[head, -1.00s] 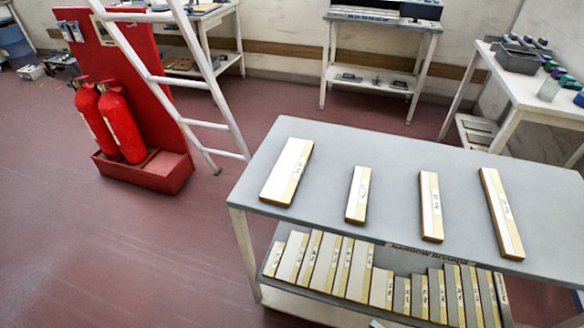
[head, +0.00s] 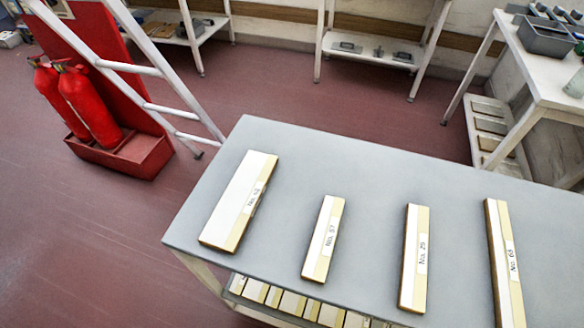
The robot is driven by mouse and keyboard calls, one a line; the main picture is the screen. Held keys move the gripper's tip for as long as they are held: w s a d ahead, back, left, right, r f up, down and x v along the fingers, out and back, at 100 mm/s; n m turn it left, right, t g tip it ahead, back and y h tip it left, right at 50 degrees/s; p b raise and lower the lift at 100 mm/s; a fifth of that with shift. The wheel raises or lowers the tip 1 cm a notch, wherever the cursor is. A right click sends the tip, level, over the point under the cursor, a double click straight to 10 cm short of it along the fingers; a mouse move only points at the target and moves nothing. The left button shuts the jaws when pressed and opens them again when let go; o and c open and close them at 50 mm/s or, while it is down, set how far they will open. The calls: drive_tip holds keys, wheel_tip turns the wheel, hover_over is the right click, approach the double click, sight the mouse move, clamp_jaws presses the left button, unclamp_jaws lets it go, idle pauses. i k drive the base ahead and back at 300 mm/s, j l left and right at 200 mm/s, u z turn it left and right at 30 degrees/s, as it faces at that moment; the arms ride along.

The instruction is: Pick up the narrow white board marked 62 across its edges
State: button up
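Several white-and-yellow boards with paper labels lie flat and apart on the grey table top (head: 330,165). The widest board (head: 232,200) is at the left; its label is small and I cannot read its number for sure. A narrow board (head: 323,240) beside it seems to read No. 37. Another narrow board (head: 414,258) seems to read No. 25 or 29. A longer narrow board (head: 505,262) at the right reads about No. 63 or 65. I cannot make out a clear 62 on any of them. My gripper is not in view.
More boards (head: 293,302) stand in a row on the shelf below the table top, mostly cut off. Red fire extinguishers (head: 88,105) on a red stand (head: 122,155) and a white ladder (head: 140,68) are at the left. White benches stand behind. Red floor is open at lower left.

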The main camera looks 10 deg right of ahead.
sight(225, 230)
drive_tip(key=i+j+z, duration=0.2)
drive_tip(key=j+z, duration=0.15)
drive_tip(key=j, duration=0.3)
drive_tip(key=i+j+z, duration=0.15)
drive_tip(key=j+z, duration=0.2)
drive_tip(key=j, duration=0.3)
drive_tip(key=j+z, duration=0.35)
drive_tip(key=j, duration=0.35)
drive_tip(key=j+z, duration=0.1)
drive_tip(key=j, duration=2.5)
